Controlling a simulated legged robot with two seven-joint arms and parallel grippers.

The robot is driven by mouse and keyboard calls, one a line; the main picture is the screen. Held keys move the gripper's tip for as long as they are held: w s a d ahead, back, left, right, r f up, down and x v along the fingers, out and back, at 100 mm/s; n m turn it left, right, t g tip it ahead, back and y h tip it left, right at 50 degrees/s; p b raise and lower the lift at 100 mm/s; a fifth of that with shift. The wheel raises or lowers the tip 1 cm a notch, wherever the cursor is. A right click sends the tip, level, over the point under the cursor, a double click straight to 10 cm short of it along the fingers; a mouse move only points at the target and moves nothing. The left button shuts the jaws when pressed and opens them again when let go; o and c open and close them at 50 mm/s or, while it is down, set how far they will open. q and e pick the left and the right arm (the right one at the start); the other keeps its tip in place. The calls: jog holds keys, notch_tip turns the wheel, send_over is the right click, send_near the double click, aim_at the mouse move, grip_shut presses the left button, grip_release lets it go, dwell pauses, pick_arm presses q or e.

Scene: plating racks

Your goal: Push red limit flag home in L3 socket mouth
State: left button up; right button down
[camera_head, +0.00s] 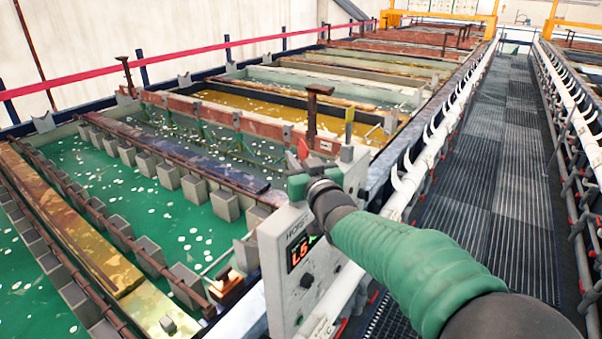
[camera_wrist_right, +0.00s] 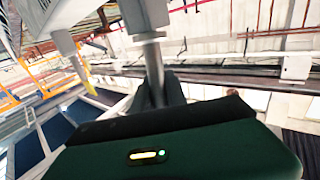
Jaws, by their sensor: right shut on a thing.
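The red limit flag (camera_head: 303,149) shows as a small red tip just above my right gripper (camera_head: 298,186) in the head view. My right gripper is over the top of a grey control box (camera_head: 291,262) at the tank edge. In the wrist view its dark fingers (camera_wrist_right: 158,92) are shut around a grey stem (camera_wrist_right: 152,62), under a pale crosspiece. The gripper and sleeve cover the flag's lower part. I cannot make out the L3 socket mouth or whether the flag is seated. The box's red display seems to read L5. My left gripper is not in view.
Green tanks (camera_head: 75,160) with rows of grey blocks lie to the left. A rusty post (camera_head: 314,110) and a yellow tag (camera_head: 349,131) stand just behind the gripper. A white rail with hooks (camera_head: 425,160) runs along the right, beside a clear grated walkway (camera_head: 495,190).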

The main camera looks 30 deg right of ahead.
jog(key=shift+w+f, duration=0.5)
jog(key=shift+w, duration=0.3)
